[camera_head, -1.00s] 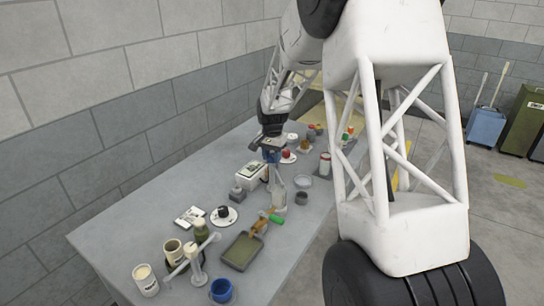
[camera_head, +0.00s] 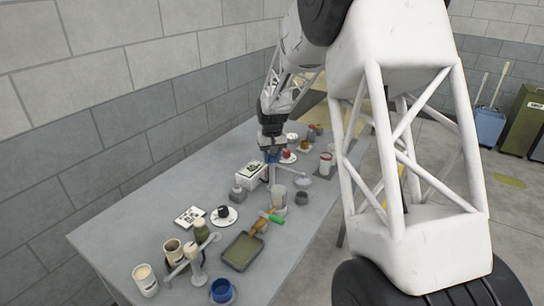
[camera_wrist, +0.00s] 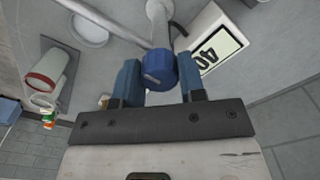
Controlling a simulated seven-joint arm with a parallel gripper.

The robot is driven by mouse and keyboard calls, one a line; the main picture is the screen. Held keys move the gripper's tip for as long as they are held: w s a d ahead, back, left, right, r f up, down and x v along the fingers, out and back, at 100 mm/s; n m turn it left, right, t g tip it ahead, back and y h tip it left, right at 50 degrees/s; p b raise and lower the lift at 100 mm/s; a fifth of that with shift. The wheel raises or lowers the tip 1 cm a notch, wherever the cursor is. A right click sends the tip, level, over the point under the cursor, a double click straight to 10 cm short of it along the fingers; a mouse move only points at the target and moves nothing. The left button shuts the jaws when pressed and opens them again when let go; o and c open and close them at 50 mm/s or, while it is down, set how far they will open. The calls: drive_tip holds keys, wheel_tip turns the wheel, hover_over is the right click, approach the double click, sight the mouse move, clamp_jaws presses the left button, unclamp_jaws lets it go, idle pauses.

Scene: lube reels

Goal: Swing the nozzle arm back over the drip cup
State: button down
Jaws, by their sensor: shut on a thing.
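My gripper (camera_head: 271,146) is low over the far part of the table, fingers pointing down. In the wrist view its two blue fingers are shut on a round blue knob (camera_wrist: 160,70). The knob sits at the end of the pale nozzle arm (camera_wrist: 105,18), which runs from it to the upper left. In the head view the nozzle arm (camera_head: 291,173) reaches right from below my gripper. A pale grey cup (camera_head: 278,198) stands nearer the camera, and a small dark grey cup (camera_head: 302,198) is to its right. I cannot tell which is the drip cup.
A white box labelled 40 (camera_wrist: 210,45) stands close beside the fingers. A red-and-white can (camera_head: 326,162) stands to the right. Nearer are a green tray (camera_head: 243,252), a blue cup (camera_head: 221,291) and a second post with a bar (camera_head: 192,257). The table's left middle (camera_head: 150,215) is bare.

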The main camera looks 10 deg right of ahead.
idle(0.3)
drive_tip(key=c, duration=0.7)
unclamp_jaws()
drive_tip(key=shift+r, duration=0.15)
drive_tip(key=shift+r, duration=3.75)
drive_tip(key=shift+r, duration=0.1)
